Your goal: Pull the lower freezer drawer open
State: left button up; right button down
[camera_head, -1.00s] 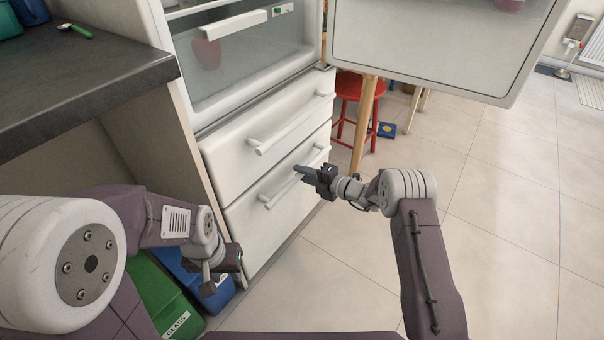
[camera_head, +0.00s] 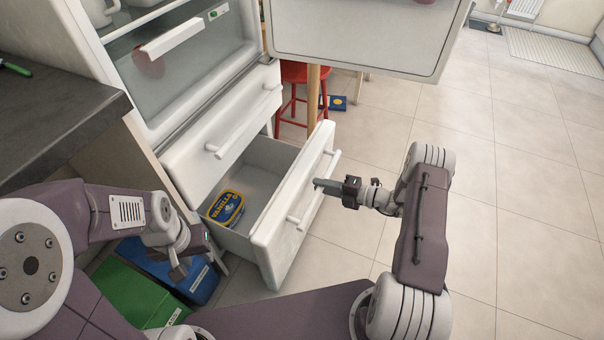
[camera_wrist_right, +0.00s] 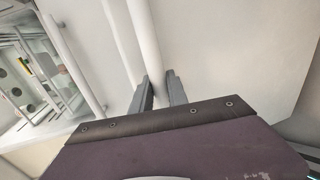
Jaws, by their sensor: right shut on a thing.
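The lower freezer drawer (camera_head: 283,238) stands pulled out in the head view, its inside visible from above. A blue and yellow vanilla tub (camera_head: 226,208) sits inside it. My right gripper (camera_head: 320,184) is shut on the drawer's white bar handle (camera_head: 332,166). In the right wrist view the handle (camera_wrist_right: 143,35) runs between the two fingers (camera_wrist_right: 160,88). The upper freezer drawer (camera_head: 225,125) above is closed. My left gripper (camera_head: 190,265) hangs left of the open drawer, above the bins, apart from the drawer; its jaws are too unclear to read.
The fridge door (camera_head: 365,40) stands open at the top. A red stool (camera_head: 293,95) is behind the drawer. Green (camera_head: 135,295) and blue (camera_head: 180,268) bins stand at lower left, below the dark counter (camera_head: 50,120). The tiled floor at right is clear.

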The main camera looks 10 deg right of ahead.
jog(key=f+v, duration=0.1)
jog(key=v, duration=0.5)
jog(key=shift+s+d+p, duration=0.15)
jog(key=shift+s+p, duration=0.05)
jog(key=shift+p, duration=0.15)
jog(key=shift+f, duration=0.1)
jog(key=c, duration=1.3)
grip_release()
jog(key=shift+d, duration=0.1)
jog(key=p+v, duration=0.3)
jog(key=v, duration=0.6)
